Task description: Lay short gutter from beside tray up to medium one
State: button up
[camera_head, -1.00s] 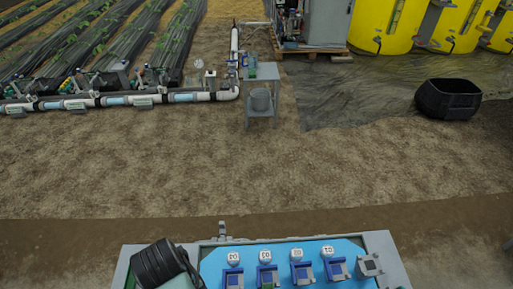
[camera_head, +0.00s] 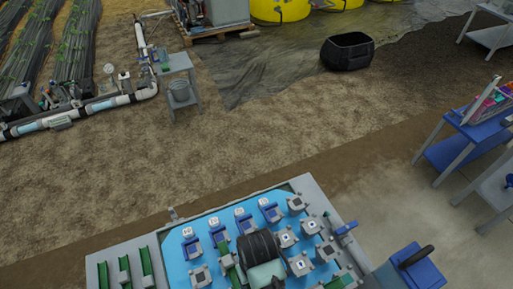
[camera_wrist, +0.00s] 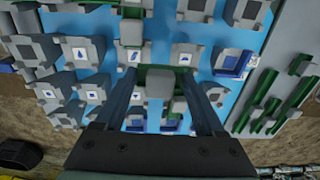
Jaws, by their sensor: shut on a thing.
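My gripper (camera_wrist: 159,98) is over the tray, its two dark fingers shut on a green piece (camera_wrist: 150,72) that looks like the short gutter. In the head view my gripper (camera_head: 264,272) hides most of what it holds. The tray (camera_head: 205,270) has a blue floor with several grey blocks on it. Green gutters (camera_head: 146,262) lie on the grey strip to its left; in the wrist view these gutters (camera_wrist: 262,104) are at the right. A green strip (camera_wrist: 131,32) with a grey block lies ahead of my fingers. I cannot tell which gutter is the medium one.
Grey blocks with picture tiles (camera_wrist: 141,56) stand close around my fingers. A blue box (camera_head: 412,270) with a dark handle is right of the tray. A blue-topped table (camera_head: 465,150) stands farther right. The dirt floor (camera_head: 200,150) beyond is mostly clear, with a black tub (camera_head: 348,52) at the back.

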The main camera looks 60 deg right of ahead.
jog(key=shift+f, duration=2.2)
jog(key=shift+f, duration=0.6)
jog(key=o, duration=1.3)
jog(key=shift+o, duration=0.2)
jog(key=shift+r, duration=0.1)
notch_tip(320, 180, up, 13)
jog(key=shift+r, duration=0.1)
